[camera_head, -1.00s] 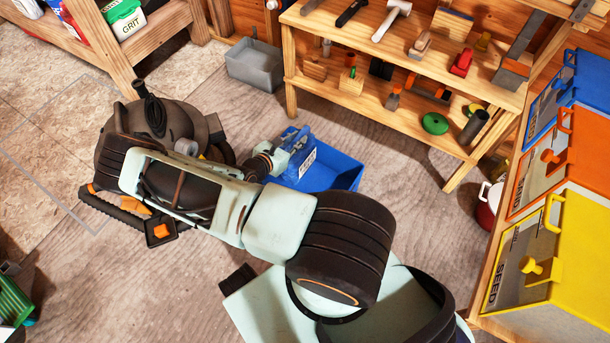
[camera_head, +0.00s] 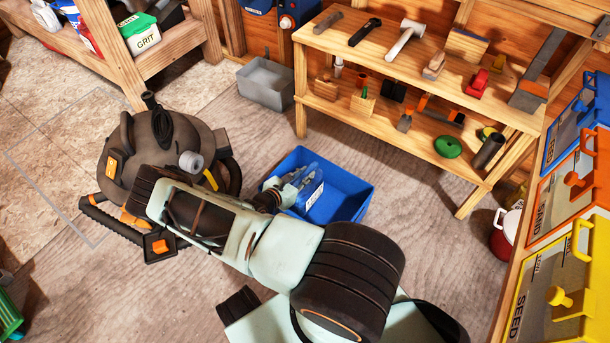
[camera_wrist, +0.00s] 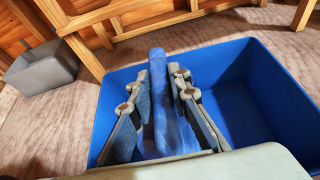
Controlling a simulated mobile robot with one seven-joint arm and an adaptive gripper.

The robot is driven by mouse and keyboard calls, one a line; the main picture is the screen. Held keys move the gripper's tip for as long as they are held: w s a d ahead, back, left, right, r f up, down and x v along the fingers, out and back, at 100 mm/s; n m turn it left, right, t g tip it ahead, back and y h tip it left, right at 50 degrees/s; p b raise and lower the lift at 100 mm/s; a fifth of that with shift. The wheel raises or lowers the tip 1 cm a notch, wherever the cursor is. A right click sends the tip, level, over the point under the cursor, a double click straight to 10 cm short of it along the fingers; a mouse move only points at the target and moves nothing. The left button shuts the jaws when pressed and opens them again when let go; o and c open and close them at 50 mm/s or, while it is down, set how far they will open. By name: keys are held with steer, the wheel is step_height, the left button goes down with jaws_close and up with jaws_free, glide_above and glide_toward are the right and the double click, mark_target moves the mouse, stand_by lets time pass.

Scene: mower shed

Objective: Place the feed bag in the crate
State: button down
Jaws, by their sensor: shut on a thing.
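A grey bin (camera_head: 266,84) stands behind the crate. A wooden shelf (camera_head: 395,130) with several tools is at the back right. A dark vacuum-like machine (camera_head: 150,155) with a hose sits left of my arm. Colored lidded bins (camera_head: 560,275) line the right edge.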

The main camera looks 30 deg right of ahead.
steer(key=shift+f, duration=0.5)
steer(key=c, duration=1.8)
jaws_free()
steer(key=shift+r, duration=0.1)
steer(key=shift+r+p+v, duration=0.15)
steer(key=shift+p+v, duration=0.75)
steer(key=shift+v, duration=2.2)
steer(key=shift+r+p+v, duration=0.15)
steer(key=shift+p+v, duration=0.7)
steer(key=shift+v, duration=2.2)
